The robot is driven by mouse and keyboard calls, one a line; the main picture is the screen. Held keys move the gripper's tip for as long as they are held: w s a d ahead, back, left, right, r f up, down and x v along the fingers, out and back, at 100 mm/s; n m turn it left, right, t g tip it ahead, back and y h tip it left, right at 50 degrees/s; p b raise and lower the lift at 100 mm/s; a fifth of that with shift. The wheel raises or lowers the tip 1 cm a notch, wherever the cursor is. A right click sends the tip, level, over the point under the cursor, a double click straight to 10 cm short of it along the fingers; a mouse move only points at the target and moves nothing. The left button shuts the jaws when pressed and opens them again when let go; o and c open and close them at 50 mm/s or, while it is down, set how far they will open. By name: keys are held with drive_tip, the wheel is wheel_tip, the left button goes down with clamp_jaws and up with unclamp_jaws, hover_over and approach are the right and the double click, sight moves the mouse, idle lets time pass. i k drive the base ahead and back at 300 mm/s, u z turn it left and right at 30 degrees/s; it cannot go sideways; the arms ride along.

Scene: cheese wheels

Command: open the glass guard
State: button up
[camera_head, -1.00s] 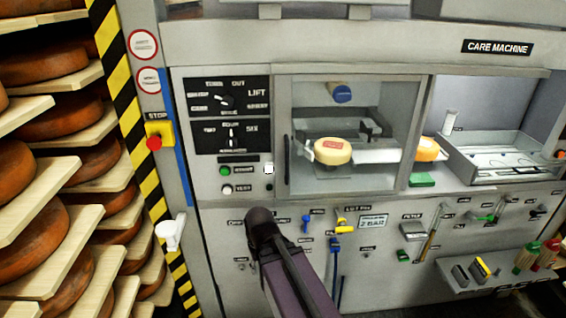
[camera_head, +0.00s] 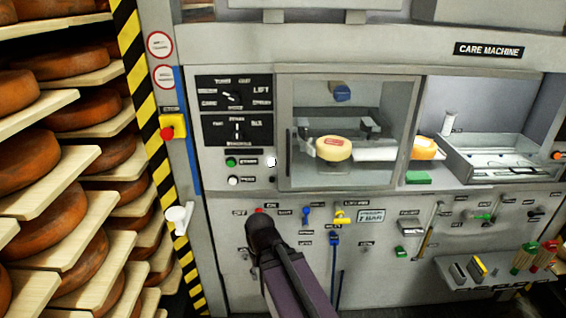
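The glass guard (camera_head: 398,134) is a grey-framed clear pane in the middle of the care machine, and it looks closed. A dark upright handle (camera_head: 289,153) is on its left edge. Behind the glass, a yellow cheese wheel (camera_head: 333,149) with a red label sits on a holder, below a blue-faced round part (camera_head: 341,92). My dark purple arm rises from the bottom, its black joint below the guard's lower left corner. I do not see gripper fingers.
Left of the guard are knob panels (camera_head: 236,92) and a red stop button (camera_head: 167,132). Shelves of brown cheese wheels (camera_head: 57,120) stand at far left. Levers and valves line the lower front. An open bay with a metal tray (camera_head: 500,162) is at right.

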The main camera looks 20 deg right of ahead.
sight(285, 81)
drive_tip(key=k, duration=1.7)
drive_tip(key=z, duration=0.55)
drive_tip(key=i, duration=1.7)
drive_tip(key=z, duration=0.05)
